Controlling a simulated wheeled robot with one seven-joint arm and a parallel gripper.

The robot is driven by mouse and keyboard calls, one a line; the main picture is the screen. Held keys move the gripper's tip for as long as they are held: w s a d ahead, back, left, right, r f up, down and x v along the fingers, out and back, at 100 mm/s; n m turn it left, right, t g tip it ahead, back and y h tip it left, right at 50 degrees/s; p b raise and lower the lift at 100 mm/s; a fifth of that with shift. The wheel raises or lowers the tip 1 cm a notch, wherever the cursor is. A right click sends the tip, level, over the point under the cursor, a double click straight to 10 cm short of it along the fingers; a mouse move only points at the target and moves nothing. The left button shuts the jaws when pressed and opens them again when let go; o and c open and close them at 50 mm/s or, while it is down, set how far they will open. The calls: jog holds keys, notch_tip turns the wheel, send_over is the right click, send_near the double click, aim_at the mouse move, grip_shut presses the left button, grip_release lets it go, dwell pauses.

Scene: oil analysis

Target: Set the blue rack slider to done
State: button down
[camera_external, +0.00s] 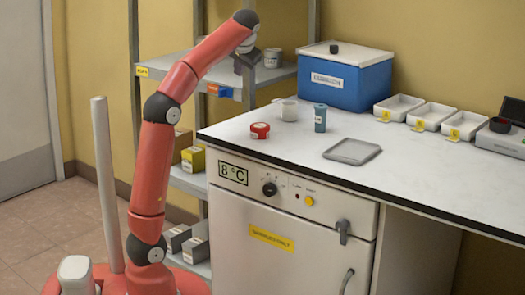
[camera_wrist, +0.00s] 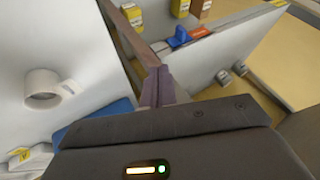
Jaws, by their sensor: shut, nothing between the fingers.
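The blue slider (camera_wrist: 179,37) sits on the shelf rack's light front edge in the wrist view, left of an orange patch (camera_wrist: 199,31). It is small in the outside view (camera_external: 212,89), on the front rail of the upper shelf (camera_external: 182,80). My gripper (camera_external: 243,62) is raised above that shelf near its right part. In the wrist view my gripper's fingers (camera_wrist: 158,80) are together with nothing held. Their tips are close below and left of the slider in the picture, apparently apart from it. The exact gap in depth cannot be told.
A jar (camera_external: 272,57) stands on the shelf right beside my gripper. A blue box (camera_external: 345,82) stands on the counter (camera_external: 225,130), with a red-lidded jar (camera_external: 260,130), a white cup (camera_external: 289,110) and a blue-grey container (camera_external: 320,118). The floor left of the shelf is open.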

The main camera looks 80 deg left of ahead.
aim_at(227, 89)
jog(key=shift+f, duration=0.55)
jog(key=b+x, duration=0.2)
jog(key=x, duration=0.7)
jog(key=shift+f, duration=0.2)
jog(key=s+a, duration=0.2)
jog(key=shift+s+a+f, duration=0.1)
jog(key=shift+a+f, duration=0.05)
jog(key=shift+a, duration=0.15)
jog(key=shift+s+a, duration=0.3)
jog(key=shift+a, duration=0.05)
